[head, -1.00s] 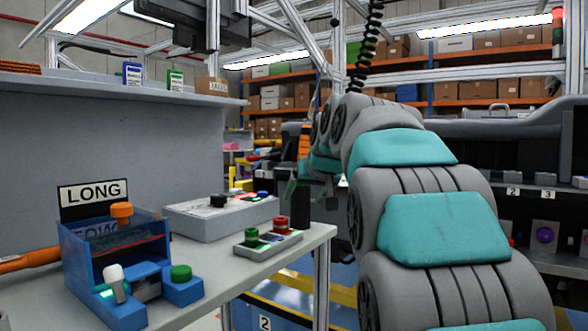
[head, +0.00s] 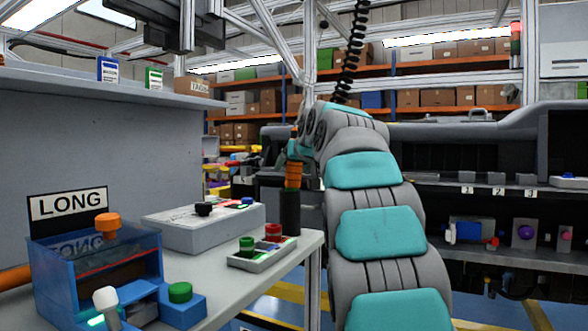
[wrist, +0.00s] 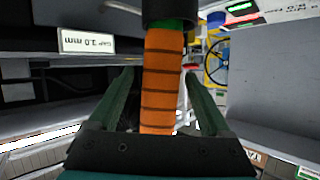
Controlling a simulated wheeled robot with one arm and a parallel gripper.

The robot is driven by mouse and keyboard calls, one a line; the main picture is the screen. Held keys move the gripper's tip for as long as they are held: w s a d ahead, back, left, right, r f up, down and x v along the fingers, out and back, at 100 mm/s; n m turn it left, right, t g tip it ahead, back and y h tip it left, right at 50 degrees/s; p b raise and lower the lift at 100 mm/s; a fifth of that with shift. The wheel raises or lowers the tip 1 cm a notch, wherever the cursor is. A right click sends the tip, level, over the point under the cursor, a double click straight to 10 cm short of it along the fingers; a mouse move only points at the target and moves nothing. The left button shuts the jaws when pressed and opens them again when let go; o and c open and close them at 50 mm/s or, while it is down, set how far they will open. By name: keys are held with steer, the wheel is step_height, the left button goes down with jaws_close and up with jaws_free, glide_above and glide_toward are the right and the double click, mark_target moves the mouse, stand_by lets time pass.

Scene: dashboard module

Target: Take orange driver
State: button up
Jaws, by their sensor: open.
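The orange driver (head: 293,174) has a ribbed orange handle and stands upright in a black cylindrical holder (head: 289,212) at the right end of the grey bench. Its handle also shows in the wrist view (wrist: 163,84), with a green band and the dark holder at the top of the picture. My gripper (wrist: 159,74) is open, with one green finger on each side of the handle. Gaps show between the handle and both fingers. In the head view, my arm and gripper partly hide the handle's upper part.
Beside the holder lies a small tray (head: 262,252) with green and red knobs. A grey control box (head: 204,229) and a blue fixture (head: 96,285) marked LONG stand farther left. A shelf (head: 100,84) runs above the bench. A dark rack (head: 500,190) stands to the right.

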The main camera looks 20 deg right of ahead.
steer(key=x, duration=0.2)
steer(key=shift+w+d+f, duration=0.1)
steer(key=shift+w+f, duration=0.05)
steer(key=shift+w, duration=0.05)
jaws_close()
stand_by(0.5)
stand_by(0.8)
